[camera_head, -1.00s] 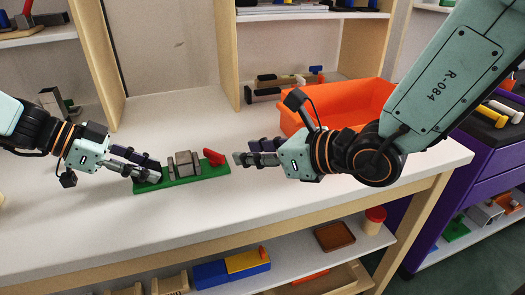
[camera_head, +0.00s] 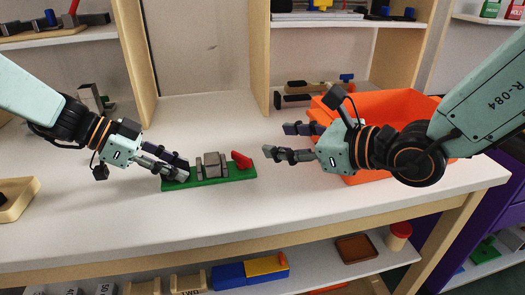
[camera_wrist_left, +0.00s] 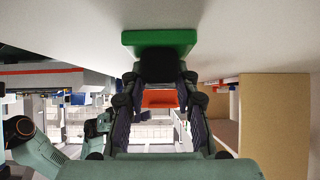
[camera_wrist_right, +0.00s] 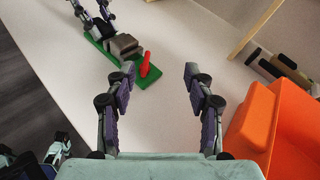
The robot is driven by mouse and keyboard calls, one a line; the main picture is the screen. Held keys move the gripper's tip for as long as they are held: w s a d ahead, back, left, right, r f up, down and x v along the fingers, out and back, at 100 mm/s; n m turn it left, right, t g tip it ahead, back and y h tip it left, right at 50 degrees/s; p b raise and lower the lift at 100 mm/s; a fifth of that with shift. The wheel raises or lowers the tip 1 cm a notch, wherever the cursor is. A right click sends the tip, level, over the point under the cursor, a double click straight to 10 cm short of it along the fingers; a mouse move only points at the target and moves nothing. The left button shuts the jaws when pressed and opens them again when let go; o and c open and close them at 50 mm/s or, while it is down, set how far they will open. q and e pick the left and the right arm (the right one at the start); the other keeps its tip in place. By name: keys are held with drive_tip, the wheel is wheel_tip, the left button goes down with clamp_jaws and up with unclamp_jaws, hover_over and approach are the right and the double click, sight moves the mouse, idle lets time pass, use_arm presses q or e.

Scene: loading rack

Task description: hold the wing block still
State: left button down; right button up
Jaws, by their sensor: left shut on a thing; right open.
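A green base (camera_head: 215,178) lies on the white worktop. It carries a grey block (camera_head: 212,164) between upright grey plates in the middle and a red slanted piece (camera_head: 242,159) at its right end. I cannot tell for sure which piece is the wing block. My left gripper (camera_head: 174,170) is shut at the base's left end. The left wrist view shows a dark block (camera_wrist_left: 158,66) between its fingers, against the green base (camera_wrist_left: 160,38). My right gripper (camera_head: 278,140) is open and empty, to the right of the red piece. It shows clearly apart in the right wrist view (camera_wrist_right: 160,78).
An orange bin (camera_head: 415,106) stands behind my right gripper. Wooden uprights and shelves with blocks (camera_head: 305,95) line the back. A wooden tray (camera_head: 18,198) lies at the left. The lower shelf holds a blue and yellow box (camera_head: 250,269). The front worktop is clear.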

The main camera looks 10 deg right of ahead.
drive_tip(key=o, duration=0.4)
drive_tip(key=w+r+n+y, duration=0.1)
drive_tip(key=w+r+n, duration=0.1)
drive_tip(key=n, duration=0.2)
drive_tip(key=w+a+r+n+y, duration=0.1)
drive_tip(key=w+r+n, duration=0.1)
drive_tip(key=w+n, duration=0.1)
drive_tip(key=w+a+r+n+y, duration=0.1)
drive_tip(key=w+r+n+y, duration=0.1)
drive_tip(key=n, duration=0.3)
drive_tip(key=shift+w+r+g, duration=0.25)
drive_tip(key=shift+w+g, duration=0.05)
drive_tip(key=shift+w, duration=0.15)
drive_tip(key=n+g+h, duration=0.2)
drive_tip(key=n+g, duration=1)
drive_tip(key=n, duration=1.7)
hover_over(241, 155)
drive_tip(key=w, duration=0.3)
drive_tip(key=shift+s+d+f+n+g+h, duration=0.1)
drive_tip(key=shift+s+f+n+g+h, duration=0.25)
drive_tip(key=shift+f+n+h, duration=1.25)
drive_tip(key=shift+s+d+f+n+g+h, duration=0.15)
drive_tip(key=shift+s+f+n+h, duration=0.55)
drive_tip(key=shift+f+n, duration=1.45)
drive_tip(key=shift+s+f+n+g+h, duration=0.3)
drive_tip(key=shift+f+n+h, duration=1.15)
drive_tip(key=shift+f, duration=0.85)
drive_tip(key=c, duration=1.1)
